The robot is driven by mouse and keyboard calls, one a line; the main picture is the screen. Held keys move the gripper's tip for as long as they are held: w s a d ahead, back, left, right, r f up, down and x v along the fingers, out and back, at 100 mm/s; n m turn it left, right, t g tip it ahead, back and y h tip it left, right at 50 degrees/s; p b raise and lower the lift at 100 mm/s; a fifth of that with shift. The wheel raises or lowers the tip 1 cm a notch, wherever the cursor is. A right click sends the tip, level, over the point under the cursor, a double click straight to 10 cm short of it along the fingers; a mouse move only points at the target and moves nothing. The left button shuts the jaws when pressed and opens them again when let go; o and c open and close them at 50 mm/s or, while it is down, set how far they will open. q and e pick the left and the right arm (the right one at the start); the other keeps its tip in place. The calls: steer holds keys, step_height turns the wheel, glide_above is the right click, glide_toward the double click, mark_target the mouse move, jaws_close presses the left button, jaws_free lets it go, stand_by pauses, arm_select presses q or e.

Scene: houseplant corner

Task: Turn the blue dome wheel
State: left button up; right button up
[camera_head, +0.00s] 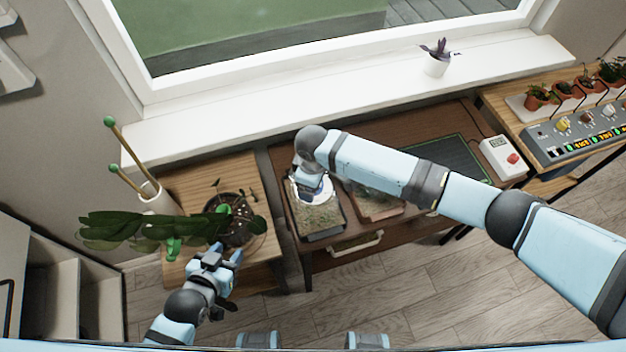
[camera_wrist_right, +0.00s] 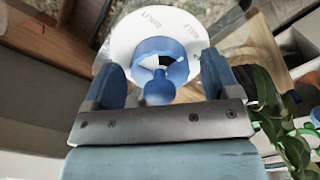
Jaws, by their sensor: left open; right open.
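The blue dome wheel (camera_wrist_right: 158,90) has a blue knob at the middle of a white disc with lettering (camera_wrist_right: 150,22) in the right wrist view. In the head view the white disc (camera_head: 322,194) shows in part on a tray-like box, under my right arm. My right gripper (camera_wrist_right: 162,72) is open, its two blue fingers on either side of the blue knob. I cannot tell whether they touch it. My left gripper (camera_head: 226,254) is open and empty, in front of the dark plant pot (camera_head: 243,232).
A leafy plant (camera_head: 150,228) leans left over the wooden stand. A white pot with green-tipped stakes (camera_head: 157,198) stands behind it. A control panel (camera_head: 585,132) is at far right.

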step_height(320, 180, up, 14)
steer(key=shift+b, duration=0.4)
steer(key=shift+f, duration=0.1)
stand_by(0.4)
steer(key=s+f+m+t+y, duration=0.1)
steer(key=s+f+y, duration=0.1)
steer(key=s+f+m+t+y, duration=0.1)
steer(key=s+f+m+y, duration=0.1)
steer(key=f, duration=0.1)
steer(key=s+f+m+t+y+p, duration=0.1)
steer(key=s+f+m+t+y, duration=0.1)
steer(key=shift+s+a+f+y, duration=0.2)
steer(key=shift+s+f+y, duration=0.15)
steer(key=shift+s+y, duration=0.05)
steer(key=s+d+f+m+t+h, duration=0.1)
steer(key=s+d+f+m+t, duration=0.1)
steer(key=s+d, duration=0.4)
steer(key=s+d+f+m+t+h+p, duration=0.1)
steer(key=s+d+t, duration=0.4)
steer(key=d, duration=0.9)
steer(key=s+f+m+h, duration=0.1)
steer(key=m, duration=0.1)
steer(key=shift+s+d+f+m+h, duration=0.15)
steer(key=shift+s+f+m+h, duration=0.05)
steer(key=shift+s+m+h, duration=0.15)
